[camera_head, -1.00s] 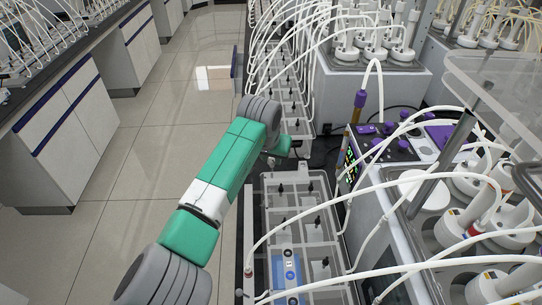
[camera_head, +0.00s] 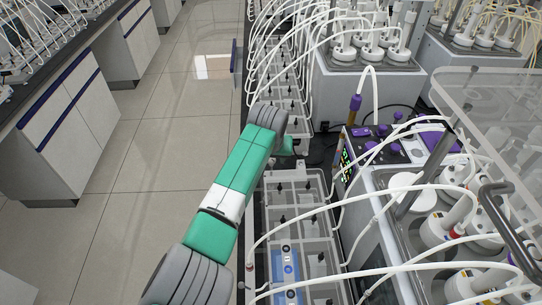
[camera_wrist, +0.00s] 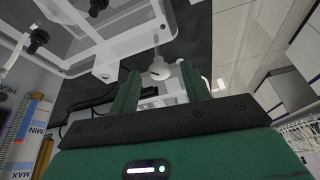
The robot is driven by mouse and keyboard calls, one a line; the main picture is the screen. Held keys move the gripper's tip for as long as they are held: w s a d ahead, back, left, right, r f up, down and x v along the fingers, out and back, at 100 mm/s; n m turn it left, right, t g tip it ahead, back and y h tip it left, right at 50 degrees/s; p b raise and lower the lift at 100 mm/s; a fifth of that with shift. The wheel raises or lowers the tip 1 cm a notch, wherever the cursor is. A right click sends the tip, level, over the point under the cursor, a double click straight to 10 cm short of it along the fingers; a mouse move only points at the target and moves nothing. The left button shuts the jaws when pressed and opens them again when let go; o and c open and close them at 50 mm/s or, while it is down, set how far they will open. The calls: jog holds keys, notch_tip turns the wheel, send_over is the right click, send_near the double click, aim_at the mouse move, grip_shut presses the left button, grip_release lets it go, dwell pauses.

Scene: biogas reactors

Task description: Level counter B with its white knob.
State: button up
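A white knob (camera_wrist: 160,71) with a rounded end shows in the wrist view, ahead of and between the fingertips of my gripper (camera_wrist: 160,77). The two green fingers are apart, and I see no clear contact with the knob. A clear-walled box (camera_wrist: 92,62) with black fittings is at upper left, beside the knob. In the head view, my gripper is mostly hidden behind my wrist, over the row of clear counter boxes (camera_head: 318,190). I can read no letter that marks counter B.
A unit with purple knobs (camera_head: 385,140) and a lit display stands right of the boxes. White tubes (camera_head: 350,200) arch over the boxes. A blue-panelled module (camera_head: 285,268) sits at the near end. The floor aisle (camera_head: 150,150) at left is clear.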

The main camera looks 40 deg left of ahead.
jog(key=p+v, duration=0.2)
jog(key=v, duration=0.5)
jog(key=shift+r, duration=0.35)
jog(key=shift+s+d, duration=0.1)
jog(key=shift+s, duration=0.05)
